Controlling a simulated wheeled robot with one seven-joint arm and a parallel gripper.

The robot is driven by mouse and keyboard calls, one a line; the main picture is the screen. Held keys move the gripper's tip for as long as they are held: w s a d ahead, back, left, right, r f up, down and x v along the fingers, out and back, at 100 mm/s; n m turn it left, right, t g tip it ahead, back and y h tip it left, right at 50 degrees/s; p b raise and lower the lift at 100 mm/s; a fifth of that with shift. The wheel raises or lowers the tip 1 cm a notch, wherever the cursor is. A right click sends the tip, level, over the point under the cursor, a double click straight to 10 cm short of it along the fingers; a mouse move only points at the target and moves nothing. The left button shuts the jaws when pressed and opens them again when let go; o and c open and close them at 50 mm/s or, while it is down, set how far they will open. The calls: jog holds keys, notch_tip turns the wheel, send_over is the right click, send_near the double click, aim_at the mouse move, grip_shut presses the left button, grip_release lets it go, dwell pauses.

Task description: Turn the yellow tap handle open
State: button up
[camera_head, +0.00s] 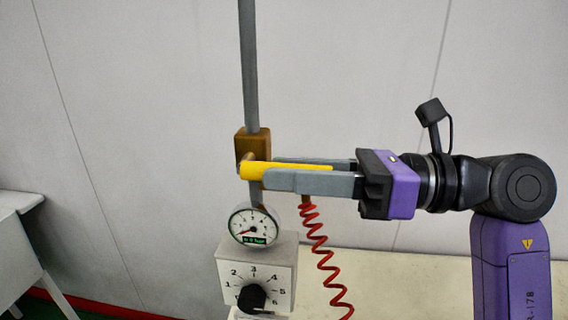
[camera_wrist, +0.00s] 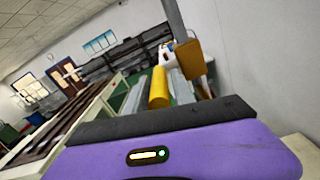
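The yellow tap handle (camera_head: 252,170) sticks out sideways to the right from the brass valve block (camera_head: 252,141) at the foot of a grey vertical pipe (camera_head: 249,70). My gripper (camera_head: 272,172) reaches in from the right, with one finger on each side of the handle. The near finger covers part of it. In the wrist view, the handle (camera_wrist: 159,88) lies between the two grey fingers with little or no gap beside it, so the gripper looks shut on it. The brass block (camera_wrist: 190,58) shows behind it, to the right.
A round pressure gauge (camera_head: 254,226) and a box with a numbered black dial (camera_head: 252,297) are below the valve. A red coiled hose (camera_head: 322,262) hangs below my gripper. A pale wall stands close behind. A white table (camera_head: 15,245) is at the left.

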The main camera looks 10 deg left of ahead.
jog(key=shift+a, duration=0.5)
grip_shut()
dwell(1.2)
